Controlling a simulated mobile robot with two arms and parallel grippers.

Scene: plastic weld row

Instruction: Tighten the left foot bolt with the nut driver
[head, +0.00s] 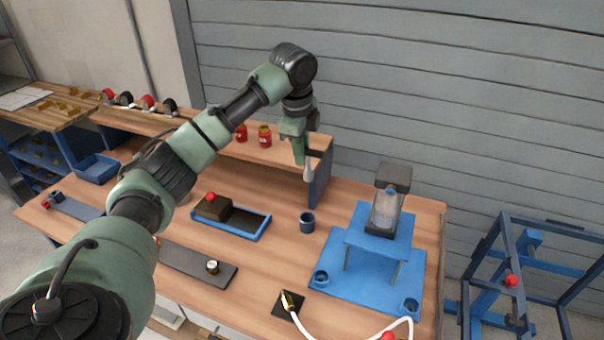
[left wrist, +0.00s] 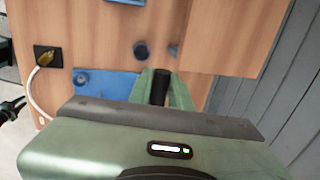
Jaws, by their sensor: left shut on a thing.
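My left gripper (head: 299,152) hangs above the back of the bench, pointing down. It is shut on the nut driver, whose grey tapered lower end (head: 308,173) shows below the fingers. In the left wrist view a dark handle (left wrist: 160,86) sits between the fingers (left wrist: 161,82). The blue base plate (head: 345,285) carries a blue stand with a clear-bodied unit (head: 386,212). A round blue foot (head: 321,277) is at its front left corner, another (head: 411,305) at its front right. Any bolt inside is too small to make out. The driver is well apart from both.
A dark blue cup (head: 307,223) stands left of the plate. A black pad with a brass fitting (head: 288,302) and white hose lies in front. A blue-edged tray (head: 250,223) is further left. A raised shelf (head: 285,152) with red jars runs along the back.

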